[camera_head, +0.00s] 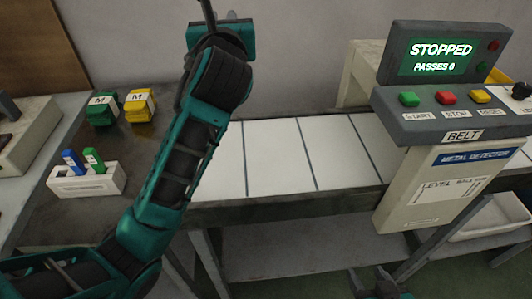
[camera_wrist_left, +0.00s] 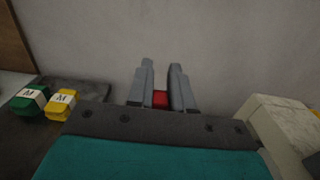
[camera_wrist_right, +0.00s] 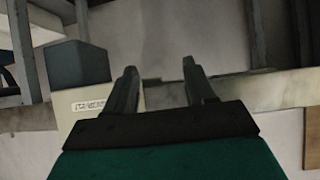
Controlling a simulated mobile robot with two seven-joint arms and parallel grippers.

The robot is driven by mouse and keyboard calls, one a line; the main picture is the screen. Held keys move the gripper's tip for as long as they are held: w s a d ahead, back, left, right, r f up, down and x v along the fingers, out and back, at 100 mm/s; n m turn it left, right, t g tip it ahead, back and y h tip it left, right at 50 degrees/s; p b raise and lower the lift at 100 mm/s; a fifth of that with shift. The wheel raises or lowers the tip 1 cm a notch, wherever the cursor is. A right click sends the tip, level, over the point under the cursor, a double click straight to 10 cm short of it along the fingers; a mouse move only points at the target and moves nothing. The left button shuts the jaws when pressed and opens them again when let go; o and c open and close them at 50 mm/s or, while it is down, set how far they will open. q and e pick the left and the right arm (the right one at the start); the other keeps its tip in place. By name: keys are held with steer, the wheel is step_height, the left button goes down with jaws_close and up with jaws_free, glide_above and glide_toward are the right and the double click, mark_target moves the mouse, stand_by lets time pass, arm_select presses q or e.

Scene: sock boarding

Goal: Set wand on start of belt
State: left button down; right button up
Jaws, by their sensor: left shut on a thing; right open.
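My left gripper (camera_head: 208,10) is raised high at the top of the head view. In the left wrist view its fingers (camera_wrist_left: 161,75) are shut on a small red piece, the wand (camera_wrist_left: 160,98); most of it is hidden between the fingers. The white slatted belt (camera_head: 275,158) runs from behind my left arm toward the metal detector (camera_head: 430,190); my arm hides part of its left end. The display reads STOPPED, PASSES 0. My right gripper (camera_head: 380,287) is low at the bottom edge of the head view; the right wrist view shows its fingers (camera_wrist_right: 160,88) open and empty.
A white holder (camera_head: 75,183) with a blue and a green wand stands on the dark table at left. A green pack (camera_head: 101,112) and a yellow pack (camera_head: 140,105) marked M lie behind it. The console has START, STOP and RESET buttons (camera_head: 445,98). The visible belt is bare.

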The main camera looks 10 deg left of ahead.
arm_select(q)
step_height(320, 180, down, 20)
steer(key=b, duration=0.7)
steer(key=shift+w+d+b, duration=0.15)
steer(key=shift+w+b, duration=0.1)
steer(key=shift+b, duration=0.1)
arm_select(e)
steer(key=f, duration=0.1)
steer(key=a+f, duration=0.1)
steer(key=f, duration=0.1)
steer(key=w+f, duration=0.1)
steer(key=shift+a+f, duration=0.15)
steer(key=shift+f, duration=0.05)
arm_select(q)
steer(key=shift+f, duration=0.2)
steer(key=c, duration=1)
jaws_free()
steer(key=shift+r, duration=0.15)
